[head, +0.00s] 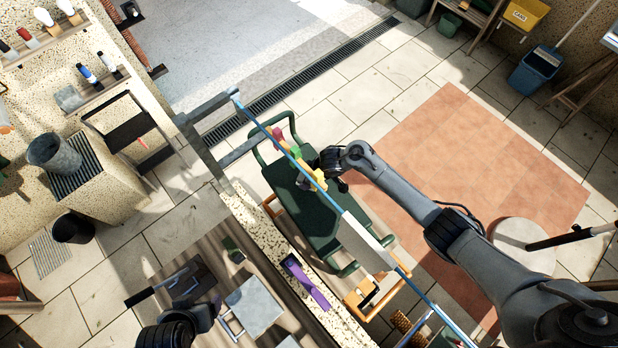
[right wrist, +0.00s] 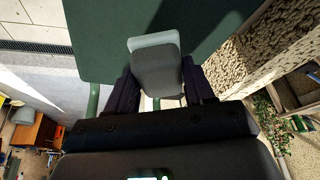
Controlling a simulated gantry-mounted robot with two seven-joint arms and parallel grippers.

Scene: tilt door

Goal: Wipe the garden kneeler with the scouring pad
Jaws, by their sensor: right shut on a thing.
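My right gripper (head: 318,170) is over the kneeler's upper part. In the right wrist view its fingers are shut on a grey block with a lighter far edge, the scouring pad (right wrist: 157,68). The pad is at or close to the green surface; contact is unclear. My left gripper (head: 212,308) is low over the bench, its fingers too unclear to read.
A thin blue bar (head: 330,197) with coloured blocks crosses above the kneeler in the head view. A speckled ledge (head: 250,222) runs along its left side. The terracotta paving (head: 480,165) is mostly clear.

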